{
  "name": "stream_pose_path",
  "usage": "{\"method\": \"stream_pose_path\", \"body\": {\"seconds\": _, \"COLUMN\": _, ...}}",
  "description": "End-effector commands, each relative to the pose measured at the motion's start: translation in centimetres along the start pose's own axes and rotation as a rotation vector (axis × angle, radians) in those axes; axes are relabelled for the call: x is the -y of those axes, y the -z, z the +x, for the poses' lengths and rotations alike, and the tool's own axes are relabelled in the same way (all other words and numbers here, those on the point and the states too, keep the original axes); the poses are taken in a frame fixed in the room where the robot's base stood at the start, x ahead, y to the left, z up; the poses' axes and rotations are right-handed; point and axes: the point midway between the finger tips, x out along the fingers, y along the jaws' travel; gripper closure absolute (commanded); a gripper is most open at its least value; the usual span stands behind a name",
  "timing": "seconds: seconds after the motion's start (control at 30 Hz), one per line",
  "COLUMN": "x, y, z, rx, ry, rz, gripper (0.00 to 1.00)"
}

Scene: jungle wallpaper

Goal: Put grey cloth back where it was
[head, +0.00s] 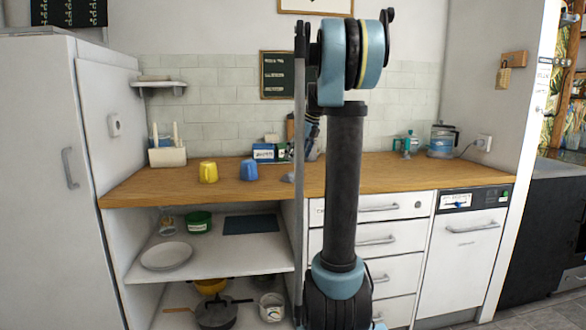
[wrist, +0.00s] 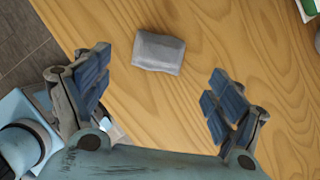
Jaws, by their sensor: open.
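The grey cloth (wrist: 159,52) is a small folded block lying flat on the wooden countertop (wrist: 255,50), near its edge in the wrist view. My gripper (wrist: 160,88) is open above the counter, with its blue-padded fingers spread wide. The cloth lies ahead of the gap between the fingertips, a little left of its middle, and no finger appears to touch it.
A yellow mug (head: 208,172) and a blue mug (head: 249,170) stand on the counter's left part. A kettle (head: 442,140) stands at the right.

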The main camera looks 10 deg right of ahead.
Motion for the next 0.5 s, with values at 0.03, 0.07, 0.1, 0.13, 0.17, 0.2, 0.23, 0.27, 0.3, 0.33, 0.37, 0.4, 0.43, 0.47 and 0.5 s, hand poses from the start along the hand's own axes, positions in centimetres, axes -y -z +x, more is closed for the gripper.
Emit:
{"method": "stream_pose_path", "body": {"seconds": 0.03, "x": 0.0, "y": 0.1, "z": -0.9, "rx": 0.000, "ry": 0.000, "rz": 0.001, "gripper": 0.13}}
{"method": "stream_pose_path", "body": {"seconds": 0.07, "x": 0.0, "y": 0.1, "z": -1.3, "rx": 0.000, "ry": 0.000, "rz": 0.001, "gripper": 0.13}}
{"method": "stream_pose_path", "body": {"seconds": 0.1, "x": 0.0, "y": 0.1, "z": -1.8, "rx": 0.000, "ry": 0.000, "rz": 0.001, "gripper": 0.13}}
{"method": "stream_pose_path", "body": {"seconds": 0.13, "x": 0.0, "y": 0.1, "z": -2.1, "rx": 0.000, "ry": 0.000, "rz": 0.001, "gripper": 0.13}}
{"method": "stream_pose_path", "body": {"seconds": 0.17, "x": 0.1, "y": 0.1, "z": -2.4, "rx": 0.000, "ry": 0.000, "rz": 0.001, "gripper": 0.13}}
{"method": "stream_pose_path", "body": {"seconds": 0.2, "x": 0.1, "y": 0.1, "z": -2.8, "rx": 0.000, "ry": 0.000, "rz": 0.001, "gripper": 0.13}}
{"method": "stream_pose_path", "body": {"seconds": 0.23, "x": 0.1, "y": 0.1, "z": -3.0, "rx": 0.000, "ry": 0.000, "rz": 0.000, "gripper": 0.13}}
{"method": "stream_pose_path", "body": {"seconds": 0.27, "x": 0.1, "y": 0.1, "z": -3.1, "rx": 0.000, "ry": 0.000, "rz": 0.000, "gripper": 0.13}}
{"method": "stream_pose_path", "body": {"seconds": 0.3, "x": 0.0, "y": 0.1, "z": -3.3, "rx": 0.000, "ry": 0.000, "rz": 0.000, "gripper": 0.13}}
{"method": "stream_pose_path", "body": {"seconds": 0.33, "x": 0.0, "y": 0.1, "z": -3.4, "rx": 0.000, "ry": 0.000, "rz": 0.000, "gripper": 0.13}}
{"method": "stream_pose_path", "body": {"seconds": 0.37, "x": 0.0, "y": 0.1, "z": -3.5, "rx": 0.000, "ry": 0.000, "rz": 0.000, "gripper": 0.13}}
{"method": "stream_pose_path", "body": {"seconds": 0.4, "x": 0.0, "y": 0.1, "z": -3.5, "rx": 0.000, "ry": 0.000, "rz": 0.000, "gripper": 0.13}}
{"method": "stream_pose_path", "body": {"seconds": 0.43, "x": 0.0, "y": 0.1, "z": -3.5, "rx": -0.001, "ry": 0.000, "rz": -0.001, "gripper": 0.13}}
{"method": "stream_pose_path", "body": {"seconds": 0.47, "x": -0.1, "y": 0.1, "z": -3.5, "rx": -0.001, "ry": 0.000, "rz": -0.003, "gripper": 0.13}}
{"method": "stream_pose_path", "body": {"seconds": 0.5, "x": -0.3, "y": 0.2, "z": -3.5, "rx": -0.002, "ry": 0.000, "rz": -0.013, "gripper": 0.13}}
